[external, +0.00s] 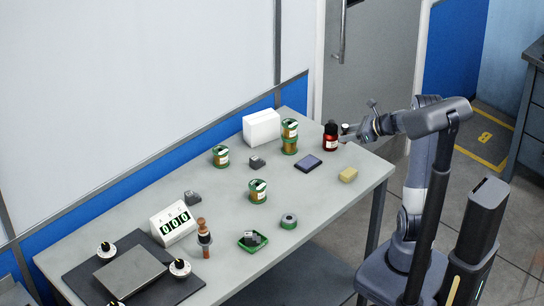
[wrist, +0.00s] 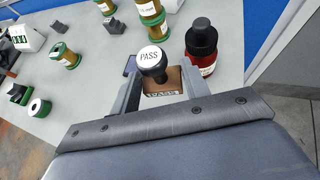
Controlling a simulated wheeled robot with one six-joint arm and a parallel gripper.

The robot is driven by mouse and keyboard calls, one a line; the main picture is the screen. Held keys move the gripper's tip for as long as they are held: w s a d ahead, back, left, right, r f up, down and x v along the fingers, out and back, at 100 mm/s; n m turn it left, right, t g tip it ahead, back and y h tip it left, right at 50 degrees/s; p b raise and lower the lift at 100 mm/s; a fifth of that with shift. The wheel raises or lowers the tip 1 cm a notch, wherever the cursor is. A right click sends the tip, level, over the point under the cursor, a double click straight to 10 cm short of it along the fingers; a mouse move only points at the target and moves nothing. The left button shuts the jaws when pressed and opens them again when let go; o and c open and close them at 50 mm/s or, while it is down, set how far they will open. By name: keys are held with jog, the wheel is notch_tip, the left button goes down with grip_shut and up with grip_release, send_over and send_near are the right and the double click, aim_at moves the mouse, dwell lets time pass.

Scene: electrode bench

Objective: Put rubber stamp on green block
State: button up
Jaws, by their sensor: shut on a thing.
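The rubber stamp (wrist: 162,81) has a black knob with a white "PASS" top and a brown base. My gripper (wrist: 161,88) is shut on the base, with a finger on each side, and the stamp looks upright. In the external view my gripper (external: 350,137) is at the right end of the bench, beside the red bottle; the stamp there is small and partly hidden. I cannot pick out a plain green block for sure.
The red bottle (external: 330,137) and stacked green-banded jars (external: 289,137) stand near my gripper.

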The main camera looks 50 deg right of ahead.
jog(key=a+r+n+g+y+p, duration=0.1)
jog(key=a+r+n+g+y, duration=0.1)
jog(key=a, duration=1.6)
jog(key=n+g+y, duration=0.1)
jog(key=n+y, duration=0.1)
jog(key=n, duration=0.1)
jog(key=shift+w, duration=0.3)
jog(key=s+a+n, duration=0.1)
jog(key=a, duration=0.2)
jog(key=s+a+n+g+y+p, duration=0.1)
jog(key=a, duration=0.2)
jog(key=s+a+n+g+y, duration=0.1)
jog(key=a, duration=0.2)
jog(key=shift+a+r, duration=0.35)
jog(key=shift+r, duration=0.05)
jog(key=n+g+y, duration=0.1)
jog(key=n+g, duration=0.2)
send_over(293, 216)
notch_tip(293, 216, down, 9)
jog(key=shift+a+f+b, duration=0.1)
jog(key=shift+f+b, duration=0.1)
jog(key=shift+b, duration=0.5)
jog(key=shift+f, duration=0.15)
jog(key=o, duration=1)
